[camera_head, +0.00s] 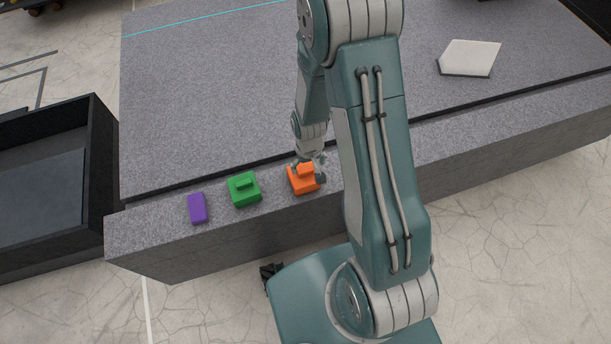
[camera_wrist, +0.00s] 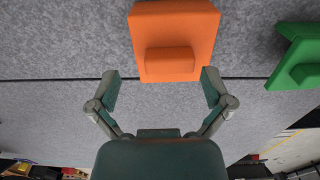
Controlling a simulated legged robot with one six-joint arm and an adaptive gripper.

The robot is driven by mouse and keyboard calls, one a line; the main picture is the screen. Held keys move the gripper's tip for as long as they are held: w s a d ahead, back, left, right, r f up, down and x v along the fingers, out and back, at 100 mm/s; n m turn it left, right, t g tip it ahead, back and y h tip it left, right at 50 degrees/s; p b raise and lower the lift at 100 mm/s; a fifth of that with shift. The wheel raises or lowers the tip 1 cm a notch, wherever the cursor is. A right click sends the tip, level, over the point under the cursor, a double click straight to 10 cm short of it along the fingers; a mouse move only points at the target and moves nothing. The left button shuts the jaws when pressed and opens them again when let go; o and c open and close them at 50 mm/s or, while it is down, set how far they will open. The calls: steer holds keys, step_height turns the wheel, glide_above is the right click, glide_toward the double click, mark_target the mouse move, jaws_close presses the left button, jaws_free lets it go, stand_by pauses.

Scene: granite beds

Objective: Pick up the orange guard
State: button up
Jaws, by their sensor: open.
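The orange guard (camera_head: 303,180) is a block with a raised grip on top, sitting on the front ledge of the granite bed. In the wrist view the orange guard (camera_wrist: 174,30) lies at the top centre, its raised grip toward me. My gripper (camera_head: 308,172) is right at the guard in the head view and partly covers it. In the wrist view my gripper (camera_wrist: 159,88) is open, its fingers spread to either side of the guard's near end. No grip on the guard shows. Whether a finger touches it cannot be told.
A green block with a raised grip (camera_head: 244,190) and a purple block (camera_head: 197,208) sit on the same ledge to the left. A black bin (camera_head: 108,165) stands at the far left. A pale flat plate (camera_head: 469,57) lies on the granite bed (camera_head: 200,100) at the right.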

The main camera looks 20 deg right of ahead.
steer(key=shift+a+f, duration=0.35)
steer(key=shift+f, duration=0.25)
steer(key=shift+a+f, duration=0.3)
steer(key=shift+a, duration=0.15)
steer(key=shift+d, duration=0.5)
steer(key=c, duration=0.9)
steer(key=shift+c, duration=0.3)
steer(key=shift+a, duration=0.25)
